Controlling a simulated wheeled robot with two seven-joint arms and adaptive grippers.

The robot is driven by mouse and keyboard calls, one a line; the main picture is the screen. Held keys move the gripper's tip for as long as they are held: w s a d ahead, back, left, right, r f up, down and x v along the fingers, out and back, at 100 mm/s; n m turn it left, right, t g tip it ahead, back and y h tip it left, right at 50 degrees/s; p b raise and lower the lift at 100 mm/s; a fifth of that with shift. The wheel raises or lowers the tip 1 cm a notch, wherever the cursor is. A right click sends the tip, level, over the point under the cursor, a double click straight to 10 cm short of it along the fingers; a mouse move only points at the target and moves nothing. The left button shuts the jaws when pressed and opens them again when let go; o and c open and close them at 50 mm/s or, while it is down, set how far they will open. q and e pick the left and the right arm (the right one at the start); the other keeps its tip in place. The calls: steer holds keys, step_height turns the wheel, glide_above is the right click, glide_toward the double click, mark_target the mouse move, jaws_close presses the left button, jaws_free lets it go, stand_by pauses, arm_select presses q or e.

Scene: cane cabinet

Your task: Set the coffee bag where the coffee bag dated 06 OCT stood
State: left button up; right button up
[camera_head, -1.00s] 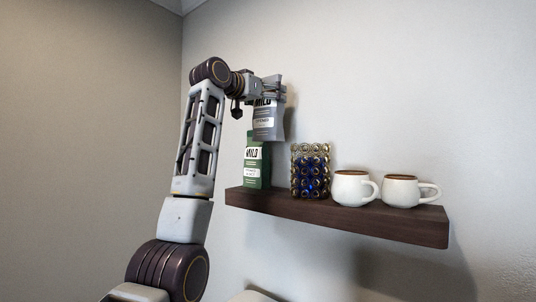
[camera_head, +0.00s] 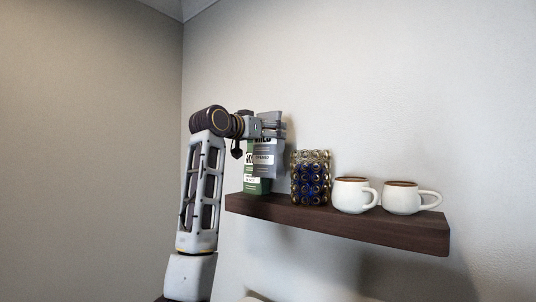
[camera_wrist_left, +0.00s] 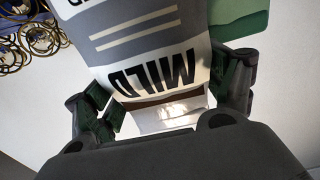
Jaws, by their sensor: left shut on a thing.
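My left gripper (camera_head: 272,130) is shut on a grey coffee bag (camera_head: 266,160) by its top. The bag hangs upright at the left end of the shelf. In the left wrist view the held bag (camera_wrist_left: 140,28) shows a grey and white front with MILD upside down, between the fingers (camera_wrist_left: 172,92). A green coffee bag (camera_head: 257,186) stands on the shelf's left end, mostly hidden behind the grey bag; its edge shows in the left wrist view (camera_wrist_left: 240,18). I cannot read a date on either bag. My right gripper is not in view.
The dark wooden shelf (camera_head: 350,228) is fixed to the pale wall. A holder of gold rings and blue beads (camera_head: 310,178) stands right of the bags. Two white mugs, one in the middle (camera_head: 351,195) and one at right (camera_head: 401,199), stand further right.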

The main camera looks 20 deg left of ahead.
mark_target(262, 153)
arm_select(q)
steer(key=shift+f, duration=1.3)
steer(key=shift+f+p, duration=0.5)
steer(key=shift+f, duration=1.65)
steer(key=o, duration=1.7)
steer(key=shift+c, duration=0.2)
